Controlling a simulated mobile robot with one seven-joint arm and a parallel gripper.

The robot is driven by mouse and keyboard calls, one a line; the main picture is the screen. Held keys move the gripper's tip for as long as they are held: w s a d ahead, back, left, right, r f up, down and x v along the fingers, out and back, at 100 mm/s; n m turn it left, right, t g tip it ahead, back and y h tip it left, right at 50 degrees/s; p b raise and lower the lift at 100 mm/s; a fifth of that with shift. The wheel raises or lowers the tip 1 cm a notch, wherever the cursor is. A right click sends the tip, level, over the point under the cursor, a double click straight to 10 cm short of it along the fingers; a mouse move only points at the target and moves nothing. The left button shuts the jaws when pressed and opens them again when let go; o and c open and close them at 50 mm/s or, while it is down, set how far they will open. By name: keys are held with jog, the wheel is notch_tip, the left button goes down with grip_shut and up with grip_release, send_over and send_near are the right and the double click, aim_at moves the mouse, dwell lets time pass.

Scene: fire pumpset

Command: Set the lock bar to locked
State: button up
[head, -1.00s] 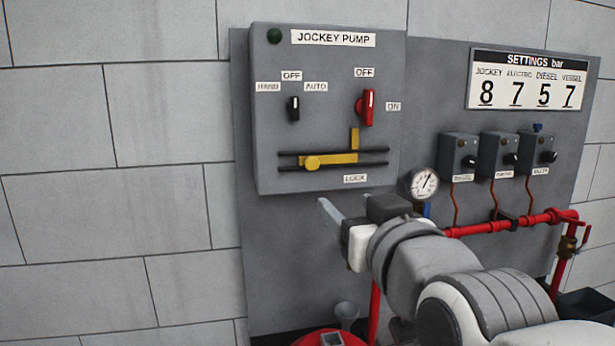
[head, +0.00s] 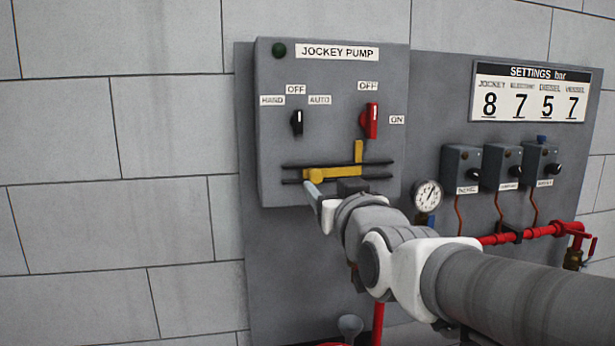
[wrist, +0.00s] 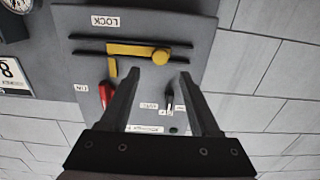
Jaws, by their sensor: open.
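The yellow lock bar (head: 340,172) lies across two dark horizontal rails low on the grey jockey pump box (head: 335,75). Its round knob (head: 313,174) is at its left end, and an upright yellow tab (head: 358,151) rises near its right, below the red switch (head: 370,121). The wrist view shows the panel upside down, with the lock bar (wrist: 130,50) and knob (wrist: 160,57) beyond the fingertips. My gripper (wrist: 160,76) is open and empty, its fingers on either side of the knob's line. In the head view my gripper (head: 328,190) covers the LOCK label.
A black selector switch (head: 297,123) sits left of the red switch, above the bar. A pressure gauge (head: 427,195), several small switch boxes (head: 460,168) and red pipework (head: 530,233) are to the right. The block wall (head: 110,220) at left is clear.

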aim_at(317, 176)
jog(key=w, duration=0.3)
jog(key=w+a, duration=0.1)
jog(key=w, duration=0.3)
jog(key=shift+a+p, duration=0.2)
jog(key=shift+p, duration=0.1)
grip_shut()
dwell(1.2)
